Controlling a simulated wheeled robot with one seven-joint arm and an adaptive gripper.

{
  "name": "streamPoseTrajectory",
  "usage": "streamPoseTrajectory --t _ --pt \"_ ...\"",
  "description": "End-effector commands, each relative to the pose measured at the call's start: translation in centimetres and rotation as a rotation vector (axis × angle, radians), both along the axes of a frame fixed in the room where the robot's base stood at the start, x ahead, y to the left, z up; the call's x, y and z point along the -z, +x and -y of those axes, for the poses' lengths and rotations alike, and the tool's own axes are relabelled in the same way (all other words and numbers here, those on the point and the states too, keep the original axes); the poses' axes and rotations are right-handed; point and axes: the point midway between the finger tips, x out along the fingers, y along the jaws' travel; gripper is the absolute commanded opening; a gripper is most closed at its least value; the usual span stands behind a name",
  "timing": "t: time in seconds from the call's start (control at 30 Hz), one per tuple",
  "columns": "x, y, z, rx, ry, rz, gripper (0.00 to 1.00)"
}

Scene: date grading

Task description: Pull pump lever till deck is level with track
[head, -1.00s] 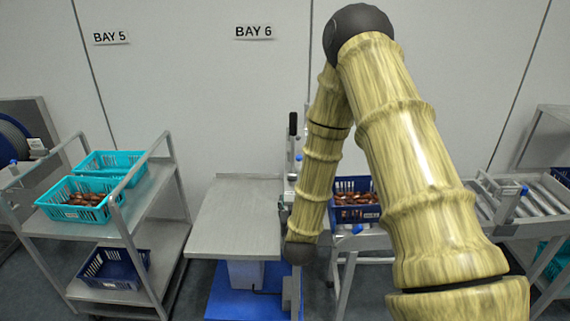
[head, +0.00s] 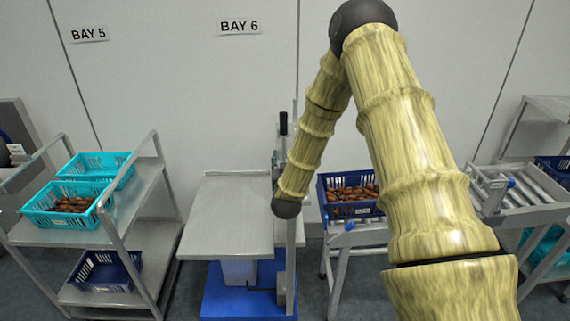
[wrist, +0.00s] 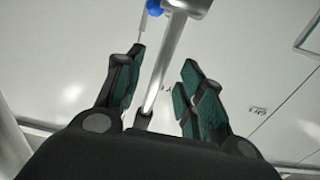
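The pump lever shows in the head view as an upright black grip (head: 283,123) on a thin stem beside the lift mast (head: 291,265). The lift's flat grey deck (head: 228,222) is empty, above a blue base (head: 235,304). The track (head: 359,234) stands right of it, partly behind my arm; I cannot tell whether their heights match.
A blue crate of dates (head: 347,208) sits on the track. Left, a grey rack (head: 75,238) holds teal crates (head: 66,219) and a lower dark blue crate (head: 105,284). A roller conveyor (head: 532,190) stands right. In the wrist view, a blue ball (wrist: 154,7) is near the bar.

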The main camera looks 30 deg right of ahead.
Motion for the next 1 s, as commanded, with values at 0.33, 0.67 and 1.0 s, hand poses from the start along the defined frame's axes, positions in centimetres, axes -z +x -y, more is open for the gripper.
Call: streamPoseTrajectory --t 0.33,0.67,1.0 --pt "0.0 2.4 1.8 0.002 0.001 -0.002 0.39" --pt "0.1 2.6 1.9 0.002 0.001 -0.001 0.39" --pt "0.1 2.6 1.9 0.002 0.001 -0.001 0.00"
